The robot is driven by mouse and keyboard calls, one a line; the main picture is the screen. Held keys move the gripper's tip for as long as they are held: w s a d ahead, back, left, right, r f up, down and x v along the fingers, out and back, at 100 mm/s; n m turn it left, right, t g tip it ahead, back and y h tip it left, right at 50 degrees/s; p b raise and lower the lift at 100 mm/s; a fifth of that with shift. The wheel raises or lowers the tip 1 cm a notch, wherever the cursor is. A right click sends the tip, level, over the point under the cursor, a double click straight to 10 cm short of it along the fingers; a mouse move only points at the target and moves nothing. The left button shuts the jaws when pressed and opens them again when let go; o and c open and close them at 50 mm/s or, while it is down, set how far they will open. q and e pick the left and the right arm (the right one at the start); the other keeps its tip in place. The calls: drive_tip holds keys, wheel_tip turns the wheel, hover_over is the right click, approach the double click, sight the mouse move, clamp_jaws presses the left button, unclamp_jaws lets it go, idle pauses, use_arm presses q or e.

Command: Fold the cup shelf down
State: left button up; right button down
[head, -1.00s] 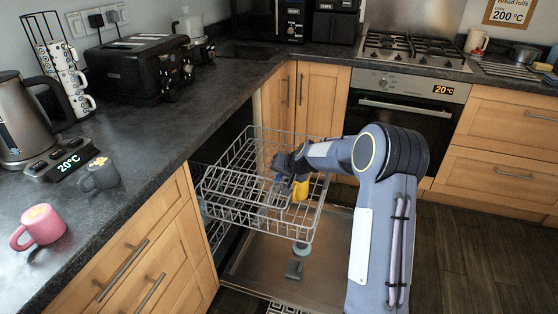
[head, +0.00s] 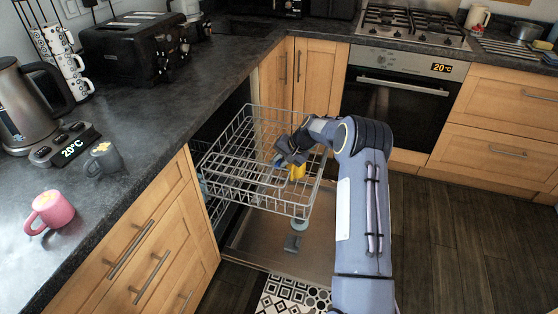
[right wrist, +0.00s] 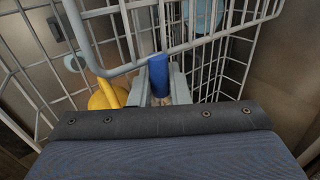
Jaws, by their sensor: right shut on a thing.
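The pulled-out dishwasher rack (head: 225,185) is a grey wire basket, seen in the head view. A thicker grey bar, which looks like the cup shelf's edge (right wrist: 225,40), crosses the right wrist view and runs to my fingertips. My right gripper (head: 281,163) is inside the rack. In the right wrist view its fingers (right wrist: 159,88) are closed at this bar, with a blue piece (right wrist: 158,70) between them. The exact contact is partly hidden. A yellow item (head: 298,172) sits close beside the gripper; it also shows in the wrist view (right wrist: 105,97). My left gripper is out of view.
The dishwasher door (head: 265,250) lies open below the rack. A grey cup-like item (head: 300,224) and a dark block (head: 292,243) are below. The counter (head: 130,120) on the left holds a pink mug (head: 48,210) and a grey mug (head: 103,160). The floor at right is clear.

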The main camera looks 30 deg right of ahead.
drive_tip(key=shift+s+f, duration=0.1)
drive_tip(key=shift+f, duration=0.05)
drive_tip(key=c, duration=1.4)
unclamp_jaws()
drive_tip(key=shift+c, duration=0.2)
drive_tip(key=v, duration=0.7)
drive_tip(key=shift+d+r, duration=0.2)
drive_tip(key=shift+r, duration=0.15)
drive_tip(key=shift+s, duration=0.1)
